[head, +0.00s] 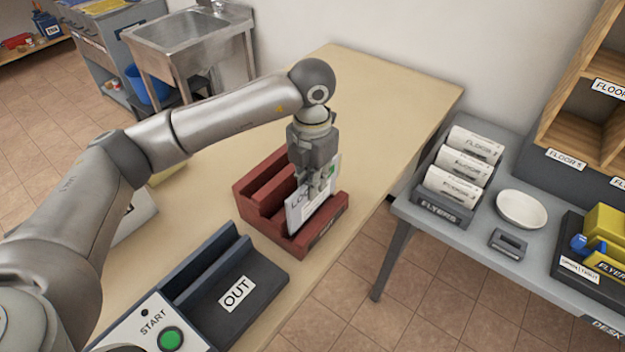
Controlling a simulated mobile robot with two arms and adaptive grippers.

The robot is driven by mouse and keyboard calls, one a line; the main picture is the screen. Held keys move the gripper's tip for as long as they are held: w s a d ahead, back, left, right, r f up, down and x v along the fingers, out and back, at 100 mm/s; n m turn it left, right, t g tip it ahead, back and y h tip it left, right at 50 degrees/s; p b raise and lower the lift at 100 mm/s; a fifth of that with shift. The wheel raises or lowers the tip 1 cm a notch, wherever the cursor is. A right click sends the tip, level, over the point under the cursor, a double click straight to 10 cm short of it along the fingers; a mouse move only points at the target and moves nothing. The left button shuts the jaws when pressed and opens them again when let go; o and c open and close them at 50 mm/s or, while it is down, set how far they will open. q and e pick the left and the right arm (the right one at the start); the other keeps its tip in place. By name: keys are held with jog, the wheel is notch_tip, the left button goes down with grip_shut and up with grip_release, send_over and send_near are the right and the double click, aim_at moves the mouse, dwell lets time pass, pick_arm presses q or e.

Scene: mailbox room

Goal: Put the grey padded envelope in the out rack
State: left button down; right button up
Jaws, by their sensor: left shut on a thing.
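My left gripper (318,183) points down over the red rack (247,192) on the wooden table. It is shut on the top of a pale grey envelope (301,213), which I take for the grey padded envelope. The envelope stands upright in the front part of the red rack; part of its printing shows, and the fingers cover its upper part. I cannot tell whether it touches the rack's floor. The dark blue out rack (264,281), with a white OUT label, sits nearer me to the left, and its visible slots look empty. My right gripper is not in view.
A START panel with a green button (171,339) adjoins the out rack. A white object (136,216) is partly hidden behind my arm. The far table top (395,95) is clear. A grey desk (470,241) at right holds flyers, a white bowl (521,209) and a stapler-like item.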

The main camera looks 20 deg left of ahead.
pick_arm(q)
jog(key=shift+f+b, duration=1.75)
jog(key=shift+f, duration=0.45)
jog(key=c, duration=1.5)
grip_release()
jog(key=shift+o, duration=0.2)
jog(key=shift+w, duration=0.1)
jog(key=shift+a, duration=0.15)
jog(key=shift+r, duration=0.1)
jog(key=shift+r+p, duration=1.9)
jog(key=shift+r, duration=1.6)
